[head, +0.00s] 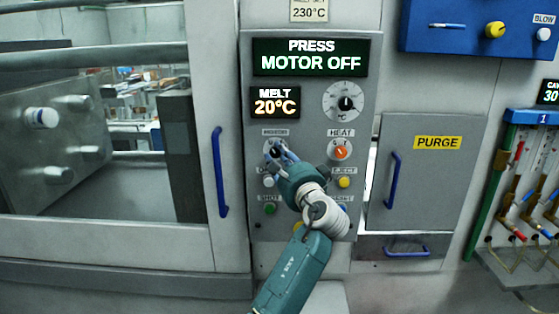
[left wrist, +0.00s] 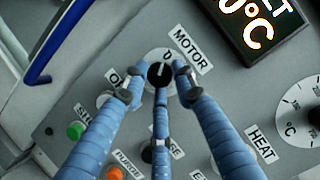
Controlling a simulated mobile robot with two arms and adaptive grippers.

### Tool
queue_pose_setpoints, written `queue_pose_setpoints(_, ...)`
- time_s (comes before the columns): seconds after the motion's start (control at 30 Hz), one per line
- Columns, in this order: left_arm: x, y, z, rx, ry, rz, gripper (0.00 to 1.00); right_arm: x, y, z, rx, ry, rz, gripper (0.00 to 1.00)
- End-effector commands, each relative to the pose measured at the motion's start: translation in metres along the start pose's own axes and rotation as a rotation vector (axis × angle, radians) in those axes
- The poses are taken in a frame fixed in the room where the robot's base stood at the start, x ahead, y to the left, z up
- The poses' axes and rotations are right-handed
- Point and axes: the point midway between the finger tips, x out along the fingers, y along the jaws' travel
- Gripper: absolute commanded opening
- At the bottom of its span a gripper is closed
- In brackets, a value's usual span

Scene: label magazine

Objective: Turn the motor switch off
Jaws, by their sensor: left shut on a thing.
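The motor switch is a black round knob (left wrist: 160,75) on a pale round plate, below a white label reading MOTOR in the left wrist view. Its white mark points towards the 0 on the plate. My left gripper (left wrist: 156,86) has its three blue fingers around the knob and is shut on it. In the head view the left gripper (head: 277,152) reaches the panel at the switch, and its fingers hide part of the knob. A display (head: 311,57) above reads PRESS MOTOR OFF. My right gripper is in neither view.
The orange HEAT knob (head: 341,152) and yellow EJECT button (head: 344,182) sit close on the right. A green SHOT button (head: 270,208) is below. A blue door handle (head: 219,172) stands out left of the panel, another handle (head: 391,180) right of it.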

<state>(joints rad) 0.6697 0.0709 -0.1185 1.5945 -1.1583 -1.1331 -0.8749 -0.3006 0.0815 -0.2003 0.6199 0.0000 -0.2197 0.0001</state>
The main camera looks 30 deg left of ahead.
Motion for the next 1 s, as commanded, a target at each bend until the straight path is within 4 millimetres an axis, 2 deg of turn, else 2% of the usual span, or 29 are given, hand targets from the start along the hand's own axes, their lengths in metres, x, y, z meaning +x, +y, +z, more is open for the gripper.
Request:
queue_pose_setpoints(0.03,0.0015,-0.0056,0.0043,-0.017,-0.009,-0.005,0.01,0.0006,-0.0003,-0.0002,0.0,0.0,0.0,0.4)
queue_pose_setpoints(0.63,0.0017,-0.0052,0.0045,-0.047,-0.01,0.009,0.01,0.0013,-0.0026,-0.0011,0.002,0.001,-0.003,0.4)
queue_pose_setpoints(0.67,0.0017,-0.0052,0.0045,-0.047,-0.01,0.009,0.33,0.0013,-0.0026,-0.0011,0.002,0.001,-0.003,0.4)
queue_pose_setpoints(0.7,0.0018,-0.0051,0.0045,-0.047,-0.01,0.009,0.41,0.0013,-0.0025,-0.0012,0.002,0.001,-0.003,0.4)
queue_pose_setpoints(0.73,0.0017,-0.0048,0.0043,-0.047,-0.01,0.01,0.45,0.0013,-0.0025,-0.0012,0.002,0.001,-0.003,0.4)
queue_pose_setpoints(1.0,0.0001,-0.002,0.0015,-0.044,-0.004,0.014,0.45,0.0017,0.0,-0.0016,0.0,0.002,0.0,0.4)
